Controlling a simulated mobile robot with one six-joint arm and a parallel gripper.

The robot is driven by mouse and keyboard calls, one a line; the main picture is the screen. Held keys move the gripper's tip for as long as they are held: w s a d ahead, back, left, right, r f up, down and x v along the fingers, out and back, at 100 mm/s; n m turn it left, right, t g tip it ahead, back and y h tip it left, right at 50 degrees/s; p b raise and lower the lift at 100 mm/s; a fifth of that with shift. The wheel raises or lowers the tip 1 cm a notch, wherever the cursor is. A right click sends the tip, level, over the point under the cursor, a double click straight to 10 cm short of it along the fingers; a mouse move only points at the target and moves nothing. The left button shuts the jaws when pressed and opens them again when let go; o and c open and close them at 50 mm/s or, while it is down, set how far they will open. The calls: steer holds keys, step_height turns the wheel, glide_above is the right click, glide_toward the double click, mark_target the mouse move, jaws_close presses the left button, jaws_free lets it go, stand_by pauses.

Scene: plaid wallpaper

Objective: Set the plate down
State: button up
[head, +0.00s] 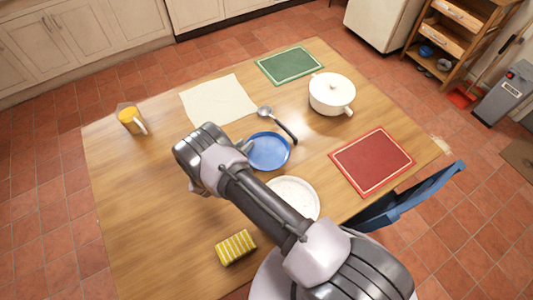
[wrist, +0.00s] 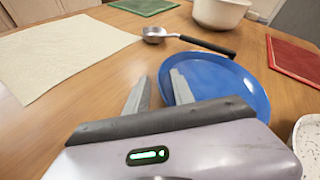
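A round blue plate (head: 268,151) appears to lie flat on the wooden table, near its middle. In the wrist view the blue plate (wrist: 225,82) is just ahead and to the right of my gripper (wrist: 160,82). The fingers are apart, with a gap between them. The right finger overlaps the plate's near-left part, and the left finger is over bare wood, so the left rim runs between them. I cannot tell whether either finger touches the rim. In the head view my arm hides most of the gripper.
A spoon with a dark handle (head: 279,124) lies just behind the plate.

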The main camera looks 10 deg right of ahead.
steer(key=shift+c, duration=0.4)
jaws_close()
stand_by(0.9)
